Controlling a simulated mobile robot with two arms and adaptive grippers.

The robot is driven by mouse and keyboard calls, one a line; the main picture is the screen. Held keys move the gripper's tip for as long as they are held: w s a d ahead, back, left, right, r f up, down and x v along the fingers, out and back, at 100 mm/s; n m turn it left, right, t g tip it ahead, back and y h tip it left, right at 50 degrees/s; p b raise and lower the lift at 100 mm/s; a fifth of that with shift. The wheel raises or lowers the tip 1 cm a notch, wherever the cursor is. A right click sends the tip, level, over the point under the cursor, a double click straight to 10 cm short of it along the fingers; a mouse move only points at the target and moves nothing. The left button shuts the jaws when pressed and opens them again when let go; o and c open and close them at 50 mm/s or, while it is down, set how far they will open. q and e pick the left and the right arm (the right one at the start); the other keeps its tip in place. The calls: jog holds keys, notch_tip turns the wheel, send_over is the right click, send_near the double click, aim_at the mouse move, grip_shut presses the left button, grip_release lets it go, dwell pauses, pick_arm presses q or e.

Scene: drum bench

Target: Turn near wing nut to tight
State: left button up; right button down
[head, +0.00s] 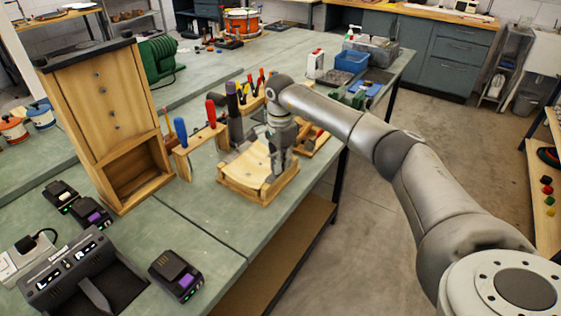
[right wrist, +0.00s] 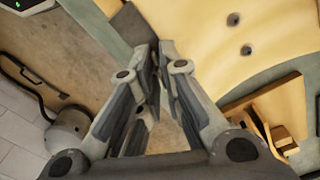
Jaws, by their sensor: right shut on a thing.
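A pale curved wooden piece (head: 243,172) sits in a wooden cradle (head: 252,194) near the bench's front edge. My right gripper (head: 277,170) points down at the cradle's right side. In the right wrist view its fingers (right wrist: 160,52) are drawn together, with their tips beside the curved wood (right wrist: 208,38), which has two dark holes. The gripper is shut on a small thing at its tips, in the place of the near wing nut. The nut itself is hidden by the fingers, so its angle cannot be told. My left gripper is out of view.
A tool rack (head: 202,138) with screwdrivers stands just left of the cradle, and a tall wooden cabinet (head: 107,120) farther left. A charger (head: 75,270) and battery packs (head: 176,274) lie front left. A blue bin (head: 351,61) stands at the back right.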

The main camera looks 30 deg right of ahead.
jog(key=m, duration=0.4)
jog(key=shift+m+p, duration=0.3)
jog(key=shift+p, duration=0.05)
jog(key=m, duration=0.4)
jog(key=shift+m+p, duration=0.3)
jog(key=shift+p, duration=0.1)
jog(key=m, duration=0.4)
jog(key=shift+w+r+m+p, duration=0.1)
jog(key=shift+m+p, duration=0.2)
jog(key=shift+p, duration=0.1)
jog(key=m+p, duration=0.1)
jog(key=m, duration=0.3)
jog(key=m+p, duration=0.1)
jog(key=m, duration=0.4)
jog(key=shift+r, duration=0.1)
jog(key=m+p, duration=0.1)
jog(key=m, duration=0.3)
jog(key=shift+d+m+p, duration=0.1)
jog(key=shift+m+p, duration=0.2)
jog(key=shift+p, duration=0.1)
jog(key=m+p, duration=0.1)
jog(key=m, duration=0.3)
jog(key=shift+p, duration=0.4)
jog(key=shift+m+p, duration=0.7)
jog(key=shift+m, duration=1.3)
